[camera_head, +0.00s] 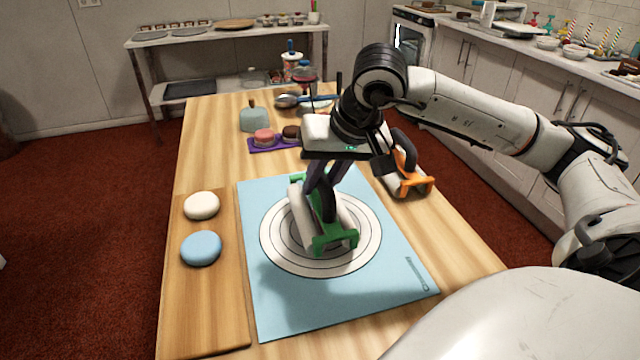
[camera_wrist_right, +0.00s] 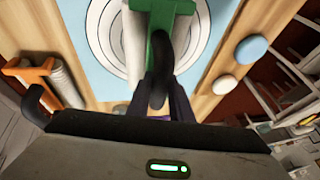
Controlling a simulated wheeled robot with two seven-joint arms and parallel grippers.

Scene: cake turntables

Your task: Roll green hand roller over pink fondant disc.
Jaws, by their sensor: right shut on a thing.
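The green hand roller (camera_head: 336,240) has a white cylinder, a green frame and a dark handle. It is over the ringed white circle on the blue mat (camera_head: 285,312); I cannot tell whether it touches. My right gripper (camera_head: 322,188) is shut on its handle from above. The right wrist view also shows the green frame (camera_wrist_right: 172,8) and dark handle. No pink disc shows on the mat; anything under the roller is hidden. A round pink piece (camera_head: 264,136) sits on a purple tray (camera_head: 262,149) further back; I cannot tell if it is fondant. My left gripper is not in view.
An orange hand roller (camera_head: 414,186) stands right of the mat. A white disc (camera_head: 201,206) and a blue disc (camera_head: 201,248) lie on the wooden board (camera_head: 205,315) at left. Utensils and jars crowd the table's far end. The mat's near part is clear.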

